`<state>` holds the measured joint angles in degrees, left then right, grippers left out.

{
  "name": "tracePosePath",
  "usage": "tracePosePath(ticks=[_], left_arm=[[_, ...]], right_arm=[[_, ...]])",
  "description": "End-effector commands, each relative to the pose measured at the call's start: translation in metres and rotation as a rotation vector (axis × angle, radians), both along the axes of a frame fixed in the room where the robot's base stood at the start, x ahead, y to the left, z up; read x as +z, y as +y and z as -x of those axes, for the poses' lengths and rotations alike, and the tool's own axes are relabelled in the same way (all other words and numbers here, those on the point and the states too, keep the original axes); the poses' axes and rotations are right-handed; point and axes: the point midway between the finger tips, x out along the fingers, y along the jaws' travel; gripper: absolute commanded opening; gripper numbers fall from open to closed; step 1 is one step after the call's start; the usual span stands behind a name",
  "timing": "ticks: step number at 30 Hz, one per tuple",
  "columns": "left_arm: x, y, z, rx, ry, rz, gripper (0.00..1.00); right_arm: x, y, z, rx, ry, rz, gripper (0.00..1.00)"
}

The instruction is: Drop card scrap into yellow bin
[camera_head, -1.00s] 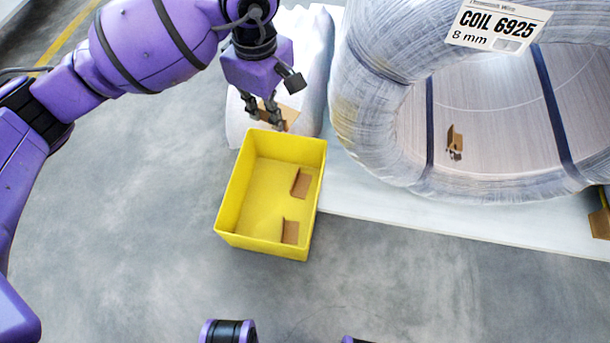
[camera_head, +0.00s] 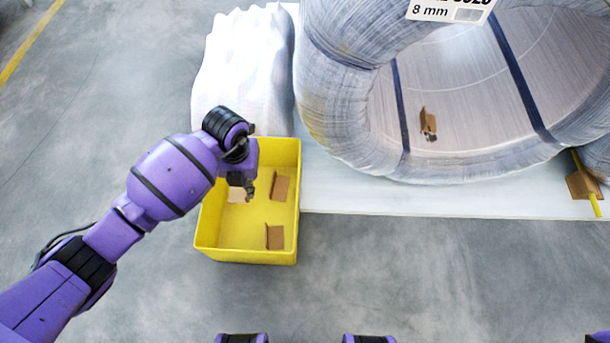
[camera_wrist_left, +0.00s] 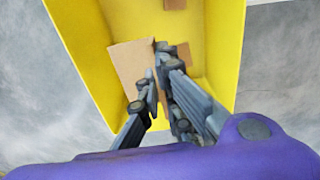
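The yellow bin (camera_head: 247,255) stands on the floor in front of the white platform; its yellow wall fills much of the left wrist view (camera_wrist_left: 222,45). My left gripper (camera_head: 246,189) points down into the bin's opening. It is shut on a brown card scrap (camera_head: 237,196), which shows between and left of the fingers in the left wrist view (camera_wrist_left: 131,66). Two other folded card scraps, one farther back (camera_head: 281,188) and one nearer the front (camera_head: 275,237), lie on the bin floor. My right gripper is out of view.
A large wrapped coil (camera_head: 335,110) lies on the white platform (camera_head: 400,198) at the right. A small card piece (camera_head: 429,121) shows inside its ring, and another (camera_head: 581,184) sits by its right edge. White crumpled wrap (camera_head: 240,65) lies behind the bin. The grey floor in front is clear.

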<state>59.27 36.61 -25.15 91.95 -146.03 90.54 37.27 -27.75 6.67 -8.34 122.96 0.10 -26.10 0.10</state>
Motion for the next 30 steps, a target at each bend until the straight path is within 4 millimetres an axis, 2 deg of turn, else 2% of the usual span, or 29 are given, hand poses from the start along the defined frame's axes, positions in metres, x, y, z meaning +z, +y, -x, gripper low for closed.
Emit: tracePosePath(ticks=[1,9,13,21,22,26,30], left_arm=[[-0.011,0.0,0.002,0.0,0.006,0.0,0.0],[-0.043,0.0,0.002,-0.002,0.006,0.0,0.0],[-0.049,0.0,0.002,-0.002,0.004,0.0,0.0],[-0.048,0.0,0.001,-0.003,0.002,0.0,0.0],[-0.048,0.0,0.001,-0.003,0.002,0.0,0.08],[-0.048,0.0,0.001,-0.003,0.002,0.0,0.25],[-0.048,0.0,0.001,-0.003,0.002,0.0,0.27]], right_arm=[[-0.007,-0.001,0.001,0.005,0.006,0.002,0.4],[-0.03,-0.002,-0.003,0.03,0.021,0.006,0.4],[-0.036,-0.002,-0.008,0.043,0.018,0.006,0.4],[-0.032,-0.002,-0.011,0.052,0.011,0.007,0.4],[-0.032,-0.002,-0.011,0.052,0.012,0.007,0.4],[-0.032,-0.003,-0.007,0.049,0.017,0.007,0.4],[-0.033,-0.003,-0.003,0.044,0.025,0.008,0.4]])
